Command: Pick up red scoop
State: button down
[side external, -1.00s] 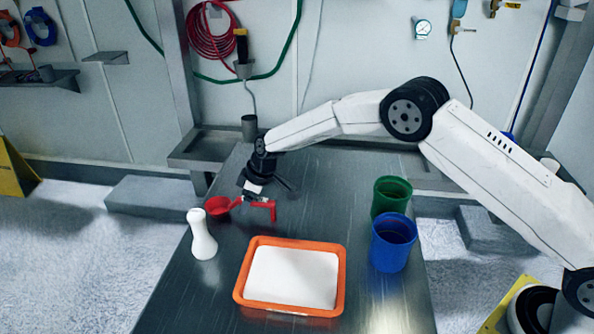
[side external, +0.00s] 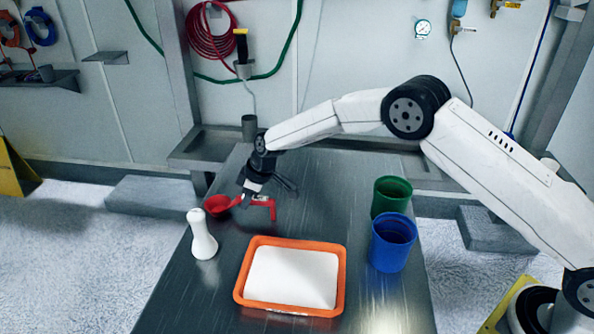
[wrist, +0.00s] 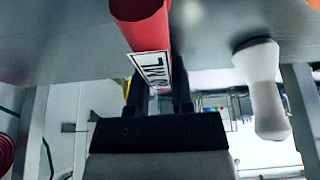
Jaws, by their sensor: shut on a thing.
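The red scoop (side external: 217,204) is at the left side of the metal table, its bowl to the left and its handle reaching right to a bent end. My gripper (side external: 246,203) is shut on the scoop's handle, just right of the bowl. In the wrist view the scoop (wrist: 140,12) lies between the two dark fingers (wrist: 164,95), with a white label on its handle. I cannot tell whether the scoop is clear of the table.
A white bottle-shaped object (side external: 201,236) stands close in front of the scoop; it also shows in the wrist view (wrist: 262,90). An orange tray (side external: 341,290) of white powder is in front. Green (side external: 391,196) and blue (side external: 391,249) cups stand at right. The table centre is clear.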

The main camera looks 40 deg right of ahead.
notch_tip(320, 180, up, 3)
jog(key=shift+f, duration=0.1)
jog(key=shift+s+r, duration=0.2)
jog(key=shift+r, duration=0.05)
jog(key=s+d+r, duration=0.3)
jog(key=s+r, duration=0.6)
jog(key=s, duration=0.4)
jog(key=shift+s+r, duration=0.15)
jog(key=shift+d+n, duration=0.1)
jog(key=shift+n, duration=0.2)
dwell(1.3)
